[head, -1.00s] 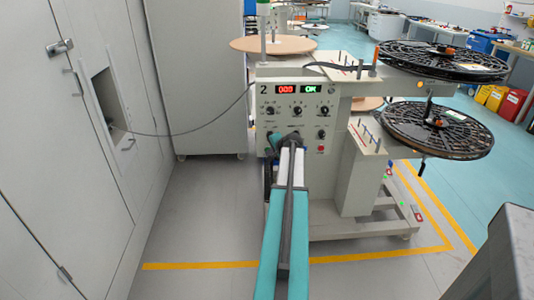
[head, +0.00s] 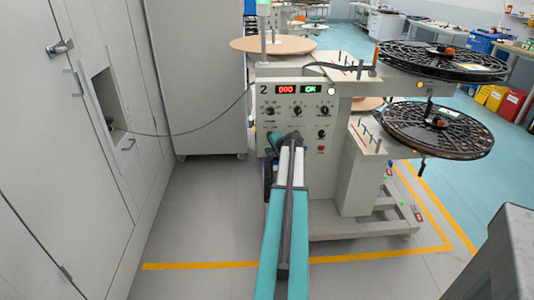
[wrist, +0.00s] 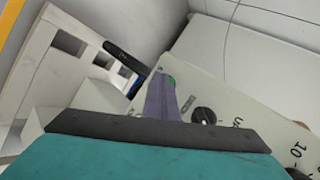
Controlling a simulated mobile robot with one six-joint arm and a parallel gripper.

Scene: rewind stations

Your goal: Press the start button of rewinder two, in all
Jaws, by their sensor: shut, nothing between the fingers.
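Rewinder two (head: 345,180) is the pale machine in the middle of the head view, with a "2" on its panel (head: 262,110). Its red display (head: 286,89) reads 000 and its green display (head: 311,89) reads OK. My arm reaches the lower left part of the panel and hides my fingertips in the head view. In the wrist view my gripper (wrist: 161,97) is shut and empty, its tip at the green start button (wrist: 171,81), which is partly covered. I cannot tell if they touch.
A dark knob (wrist: 204,116) is right of my fingers in the wrist view. A red button (head: 321,149) is lower on the panel. Black reels (head: 440,60) stick out at right. A grey cabinet (head: 195,75) stands behind at left. The floor at left is clear.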

